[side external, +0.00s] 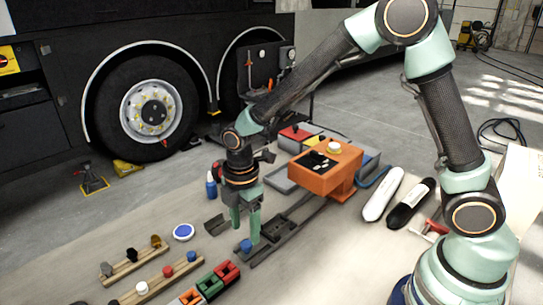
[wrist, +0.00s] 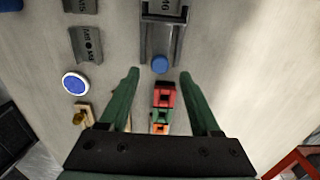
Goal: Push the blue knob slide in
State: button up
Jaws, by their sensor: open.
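The blue knob (side external: 246,245) sits at the near end of a dark grey slide rail (side external: 282,228) on the bench. In the wrist view the knob (wrist: 160,64) is a round blue cap at the end of the grey rail (wrist: 160,35). My gripper (side external: 244,234) points down over the knob end of the slide. In the wrist view my gripper (wrist: 160,74) is open, its two green fingers apart. The knob lies between the fingertip lines and a little beyond them, with a gap on both sides. I cannot tell whether a finger touches it.
Red, green and orange blocks (side external: 210,284) stand close to the knob end. Peg strips with coloured knobs (side external: 155,280) and a blue-white disc (side external: 183,232) lie to the left. An orange box (side external: 325,170) stands behind. White and black cylinders (side external: 382,194) lie to the right.

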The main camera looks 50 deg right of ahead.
aim_at(247, 243)
jog(key=shift+f, duration=1.95)
grip_shut()
